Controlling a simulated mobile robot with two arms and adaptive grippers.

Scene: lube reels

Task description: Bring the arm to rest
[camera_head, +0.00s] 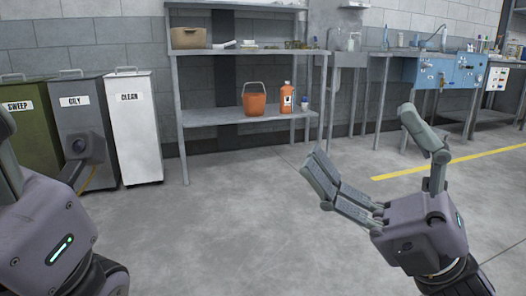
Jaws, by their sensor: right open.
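My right gripper (372,155) is at the right of the head view, raised over the bare floor. Its fingers are spread wide and nothing is between them. My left gripper (45,160) is at the left edge, partly cut off by the frame. Its body and one dark fingertip show in front of the bins, and its opening cannot be judged. Neither gripper appears to touch anything.
Bins marked SWEEP (32,125), OILY (84,125) and CLEAN (136,128) stand at left. A metal shelf (215,117) holds an orange bucket (254,103) and orange bottle (287,99). A blue workbench (440,75) is back right. The middle floor (240,220) is clear.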

